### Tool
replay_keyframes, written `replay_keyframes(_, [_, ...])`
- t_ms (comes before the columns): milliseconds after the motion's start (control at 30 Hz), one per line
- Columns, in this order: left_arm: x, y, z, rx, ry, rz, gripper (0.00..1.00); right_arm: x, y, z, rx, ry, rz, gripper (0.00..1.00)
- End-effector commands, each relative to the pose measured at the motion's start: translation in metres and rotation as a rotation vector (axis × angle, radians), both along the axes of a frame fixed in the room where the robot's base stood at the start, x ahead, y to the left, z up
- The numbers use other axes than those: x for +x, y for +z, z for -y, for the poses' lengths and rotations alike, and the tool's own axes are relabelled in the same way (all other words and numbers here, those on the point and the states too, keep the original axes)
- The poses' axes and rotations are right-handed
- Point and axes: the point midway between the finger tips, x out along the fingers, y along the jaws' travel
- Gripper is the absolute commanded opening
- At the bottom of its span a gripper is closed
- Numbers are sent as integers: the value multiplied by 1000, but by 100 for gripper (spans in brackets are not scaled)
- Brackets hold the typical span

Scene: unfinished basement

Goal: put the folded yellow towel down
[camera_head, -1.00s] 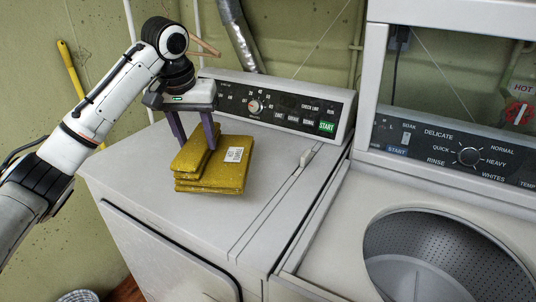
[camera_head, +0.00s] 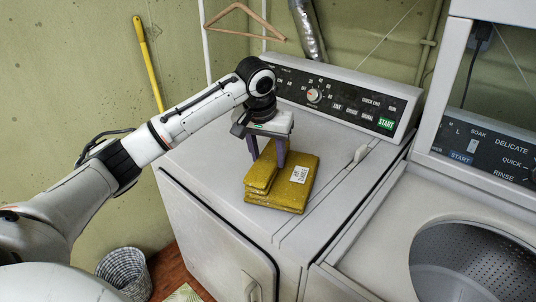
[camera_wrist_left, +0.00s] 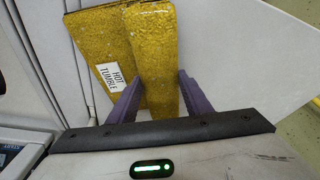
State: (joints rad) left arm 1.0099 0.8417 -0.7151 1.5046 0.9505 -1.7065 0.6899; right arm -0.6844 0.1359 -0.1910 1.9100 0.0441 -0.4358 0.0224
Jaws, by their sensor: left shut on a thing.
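The folded yellow towel (camera_head: 299,190) is a flat stack with a white label reading "HOT TUMBLE". It is at the top of the white dryer (camera_head: 215,180), in front of its control panel; I cannot tell if it rests fully on the surface. My left gripper (camera_head: 267,157) reaches down from above and is shut on the towel's narrow upper fold. In the left wrist view the purple fingers (camera_wrist_left: 158,90) stand on both sides of this raised fold of the towel (camera_wrist_left: 153,50). The underside of the towel is hidden. My right gripper is not in view.
The dryer's top is clear around the towel, with a small lint-door handle (camera_head: 360,153) to the right. An open washer drum (camera_head: 470,262) is at the right. A wicker basket (camera_head: 124,268) stands on the floor. A wooden hanger (camera_head: 243,16) hangs on the wall.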

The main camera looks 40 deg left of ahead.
Motion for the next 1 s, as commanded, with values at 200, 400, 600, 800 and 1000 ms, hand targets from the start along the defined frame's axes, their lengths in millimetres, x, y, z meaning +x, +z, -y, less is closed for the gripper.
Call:
replay_keyframes(200, [0,-3,0,-1,0,0,4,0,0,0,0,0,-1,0])
replay_keyframes(400, [0,-3,0,0,0,-1,64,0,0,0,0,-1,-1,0])
replay_keyframes(600, [0,-2,0,0,0,0,64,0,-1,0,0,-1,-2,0])
replay_keyframes(800, [-4,17,2,-2,-1,4,64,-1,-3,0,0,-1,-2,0])
replay_keyframes(1000, [-16,58,6,-1,-2,6,64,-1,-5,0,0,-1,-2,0])
